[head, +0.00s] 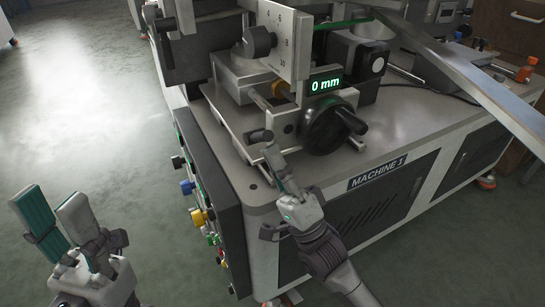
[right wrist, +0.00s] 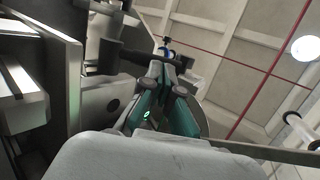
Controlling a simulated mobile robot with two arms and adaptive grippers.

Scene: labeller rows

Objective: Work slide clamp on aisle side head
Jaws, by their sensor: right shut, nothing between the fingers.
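The aisle side head of Machine 1 stands on the grey machine top, with a green display (head: 326,85) reading 0 mm and a black handwheel (head: 330,124). A small dark clamp lever (head: 259,136) sticks out at its lower front left; I take it as the slide clamp. My right gripper (head: 271,152) is shut and empty, fingertips close beside this lever. In the right wrist view the closed fingertips (right wrist: 167,66) are by a dark bar-shaped handle (right wrist: 145,57); contact cannot be told. My left gripper (head: 52,212) is open and empty, low at the left over the floor.
A scale plate (head: 283,38) with a dark knob (head: 258,41) rises above the clamp. Coloured knobs and buttons (head: 194,200) line the cabinet's left side. A sloping metal rail (head: 465,75) crosses at the right. The floor (head: 80,110) at left is clear.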

